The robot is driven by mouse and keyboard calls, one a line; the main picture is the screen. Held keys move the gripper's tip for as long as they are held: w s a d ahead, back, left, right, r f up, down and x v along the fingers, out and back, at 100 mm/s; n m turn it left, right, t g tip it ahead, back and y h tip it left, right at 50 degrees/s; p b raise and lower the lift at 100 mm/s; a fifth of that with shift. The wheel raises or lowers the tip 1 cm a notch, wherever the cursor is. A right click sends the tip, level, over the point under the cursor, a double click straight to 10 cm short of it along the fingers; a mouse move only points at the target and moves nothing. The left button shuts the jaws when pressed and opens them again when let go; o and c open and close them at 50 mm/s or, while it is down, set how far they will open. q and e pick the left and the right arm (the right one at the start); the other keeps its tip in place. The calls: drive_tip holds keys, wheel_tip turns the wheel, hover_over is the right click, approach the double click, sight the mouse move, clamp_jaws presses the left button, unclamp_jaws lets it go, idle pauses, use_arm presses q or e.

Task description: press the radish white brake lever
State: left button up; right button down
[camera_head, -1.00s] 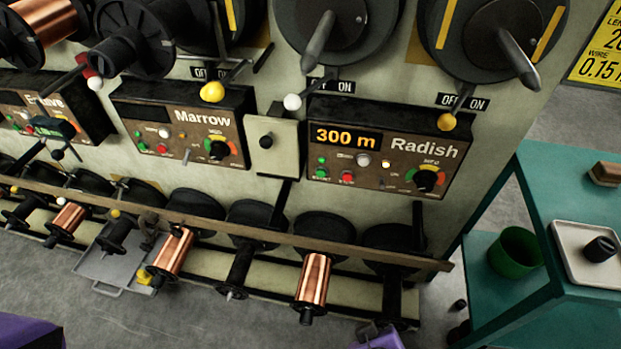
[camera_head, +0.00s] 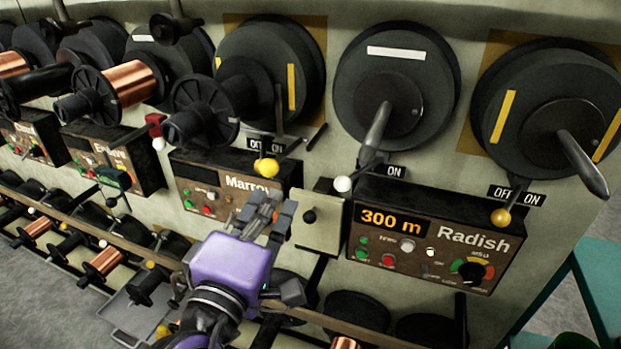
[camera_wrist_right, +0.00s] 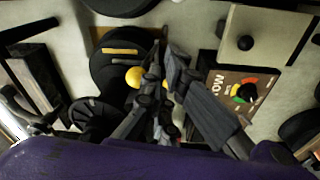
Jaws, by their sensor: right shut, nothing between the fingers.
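The radish white brake lever shows as a white ball knob (camera_head: 343,184) at the upper left of the Radish panel (camera_head: 436,236), under a dark spool disc. My right gripper (camera_head: 268,206) is shut and empty in front of the Marrow panel (camera_head: 215,188), left of and lower than the white knob. I see a gap in the picture between its fingertips and the knob. In the right wrist view the dark fingers (camera_wrist_right: 168,65) point at the wall, with a yellow knob (camera_wrist_right: 133,77) behind them. The white knob is not visible there. My left gripper is not in view.
A pale box with a black knob (camera_head: 310,216) stands between the two panels, close to my right gripper. Yellow lever knobs sit above Marrow (camera_head: 267,167) and at Radish's upper right (camera_head: 501,217). Spool cranks (camera_head: 377,136) stick out above. A lower rail carries spools.

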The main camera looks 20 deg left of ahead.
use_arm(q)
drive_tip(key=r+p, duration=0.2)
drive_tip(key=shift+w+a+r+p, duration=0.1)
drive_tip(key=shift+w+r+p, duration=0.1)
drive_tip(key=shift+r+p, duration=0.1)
use_arm(e)
drive_tip(key=w+d, duration=0.3)
drive_tip(key=w, duration=0.6)
drive_tip(key=shift+d+f, duration=0.15)
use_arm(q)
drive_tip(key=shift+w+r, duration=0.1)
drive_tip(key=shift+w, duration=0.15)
